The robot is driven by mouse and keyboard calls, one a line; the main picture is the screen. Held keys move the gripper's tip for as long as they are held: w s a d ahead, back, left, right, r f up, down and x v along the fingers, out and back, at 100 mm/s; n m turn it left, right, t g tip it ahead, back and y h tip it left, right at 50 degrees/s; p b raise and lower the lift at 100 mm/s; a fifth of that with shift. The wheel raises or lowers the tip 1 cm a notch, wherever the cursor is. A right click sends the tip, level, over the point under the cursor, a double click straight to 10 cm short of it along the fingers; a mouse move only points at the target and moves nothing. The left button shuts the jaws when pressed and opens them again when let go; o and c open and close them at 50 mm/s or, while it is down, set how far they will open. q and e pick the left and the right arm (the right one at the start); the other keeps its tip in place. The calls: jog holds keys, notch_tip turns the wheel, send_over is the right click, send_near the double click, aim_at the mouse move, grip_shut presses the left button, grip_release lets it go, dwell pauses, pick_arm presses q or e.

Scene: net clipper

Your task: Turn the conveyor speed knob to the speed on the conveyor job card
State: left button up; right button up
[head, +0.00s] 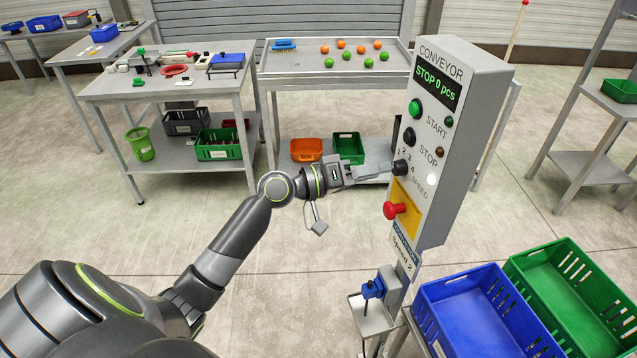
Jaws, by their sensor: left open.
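The grey conveyor control box (458,150) stands right of centre, with a display reading "STOP 0 pcs". The dark speed knob (400,167) is on its front face, below the STOP button, with the numbers 2, 3 and 4 visible beside it. The knob's pointer is too small to read. The job card (402,246) under the box reads "CONVEYOR Speed 2". My left gripper (388,169) is open, with its fingertips at the knob's left side. I cannot tell if they touch it or lie around it. My right gripper is not in view.
A red emergency button (396,210) on a yellow plate sits just below the knob. The green START button (415,108) and black STOP button (409,136) are above. A blue crate (470,315) and a green crate (570,280) stand at lower right. The floor left of the box is clear.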

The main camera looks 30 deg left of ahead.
pick_arm(q)
jog(key=b+v, duration=0.6)
jog(key=v, duration=0.8)
dwell(0.4)
